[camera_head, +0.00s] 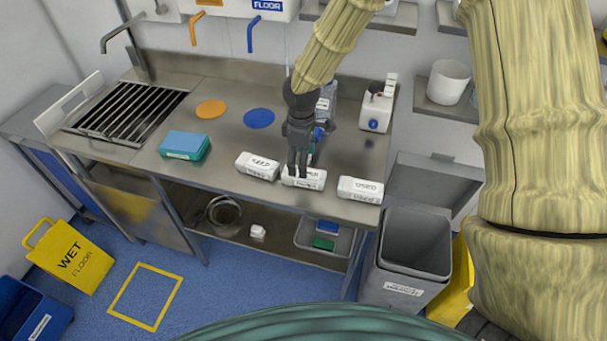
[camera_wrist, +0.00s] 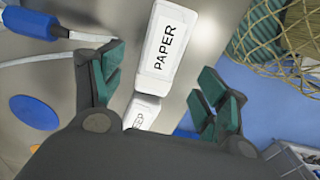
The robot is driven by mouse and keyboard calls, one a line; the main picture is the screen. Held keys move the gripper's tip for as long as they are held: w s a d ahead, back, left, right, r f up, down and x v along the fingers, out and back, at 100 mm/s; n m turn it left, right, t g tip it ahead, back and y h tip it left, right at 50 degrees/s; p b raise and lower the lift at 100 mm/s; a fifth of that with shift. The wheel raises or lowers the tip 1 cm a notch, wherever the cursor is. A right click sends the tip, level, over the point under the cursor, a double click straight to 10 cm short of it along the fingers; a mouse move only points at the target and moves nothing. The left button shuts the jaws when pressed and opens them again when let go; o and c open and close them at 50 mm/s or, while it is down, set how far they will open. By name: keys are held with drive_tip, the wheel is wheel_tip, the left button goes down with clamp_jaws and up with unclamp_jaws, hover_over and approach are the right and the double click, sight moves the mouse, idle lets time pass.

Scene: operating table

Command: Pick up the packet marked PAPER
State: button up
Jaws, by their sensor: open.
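The packet marked PAPER (camera_wrist: 168,42) is white with black lettering and lies on the steel counter in the wrist view. It appears to be the middle packet (camera_head: 304,180) of a row of three in the head view, where its label is hard to read. My gripper (camera_head: 299,170) points down at this middle packet. In the wrist view my gripper (camera_wrist: 162,78) is open, with one teal-padded finger on each side of the packet's near end. No finger is seen closed on it; I cannot tell the exact height of the fingertips.
White packets lie on the left (camera_head: 257,166) and right (camera_head: 360,190), close to the middle one. A teal box (camera_head: 184,145) and a white jug (camera_head: 378,106) also stand on the counter (camera_head: 225,150). The packets lie near its front edge. A grey bin (camera_head: 415,240) stands at right.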

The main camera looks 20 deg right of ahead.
drive_tip(key=shift+s+d+f+p, duration=0.15)
drive_tip(key=shift+f+p, duration=0.2)
drive_tip(key=shift+f, duration=0.25)
drive_tip(key=shift+d+f+p, duration=0.15)
drive_tip(key=shift+f+p, duration=0.75)
drive_tip(key=shift+f, duration=1.45)
drive_tip(key=c, duration=1.1)
